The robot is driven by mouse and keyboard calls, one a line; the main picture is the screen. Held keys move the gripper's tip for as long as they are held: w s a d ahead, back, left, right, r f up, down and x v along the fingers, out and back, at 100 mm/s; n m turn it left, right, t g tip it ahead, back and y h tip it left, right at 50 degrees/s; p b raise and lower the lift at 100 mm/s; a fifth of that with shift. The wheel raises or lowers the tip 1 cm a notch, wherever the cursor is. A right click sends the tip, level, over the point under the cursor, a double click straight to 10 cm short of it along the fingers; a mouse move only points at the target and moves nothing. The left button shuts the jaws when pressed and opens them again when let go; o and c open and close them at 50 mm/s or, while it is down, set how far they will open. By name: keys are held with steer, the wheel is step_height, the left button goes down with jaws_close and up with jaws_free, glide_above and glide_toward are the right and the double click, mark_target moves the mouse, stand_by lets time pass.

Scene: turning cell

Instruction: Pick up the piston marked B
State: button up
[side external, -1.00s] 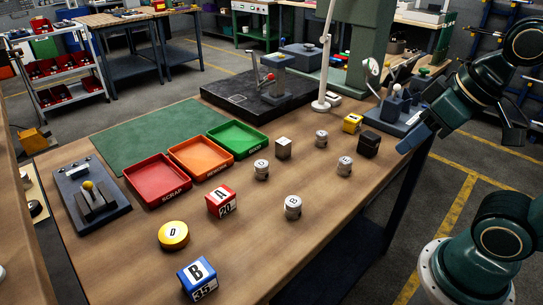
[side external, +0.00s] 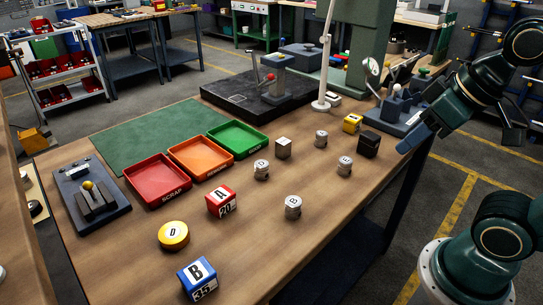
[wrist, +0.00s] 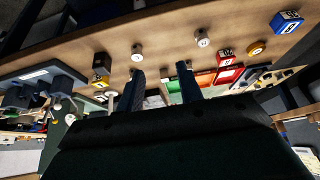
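Several small silver pistons stand upright on the wooden table. The nearest one, at the front middle, appears to be the piston marked B (side external: 293,207); its small letter is hard to read. In the wrist view it appears to be the right one (wrist: 202,38) of two pistons near the table edge. The other piston there (wrist: 137,52) is the right-hand piston (side external: 345,166) of the side view. My gripper (wrist: 160,71) is empty, its two fingers spread apart. It hangs beyond the table's right edge, above and well away from the pistons.
Red (side external: 158,182), orange (side external: 201,160) and green (side external: 238,140) trays stand at the left. A black block (side external: 369,144) is near the right edge. Table around the front piston is clear.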

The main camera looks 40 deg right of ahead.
stand_by(0.3)
steer(key=o, duration=0.5)
steer(key=n+g+y, duration=0.3)
steer(key=n+y, duration=0.1)
steer(key=n, duration=0.6)
glide_toward(294, 202)
steer(key=shift+a+v, duration=0.2)
steer(key=shift+v, duration=1.65)
steer(key=shift+s, duration=0.1)
steer(key=shift+h, duration=0.3)
steer(key=shift+x, duration=4.3)
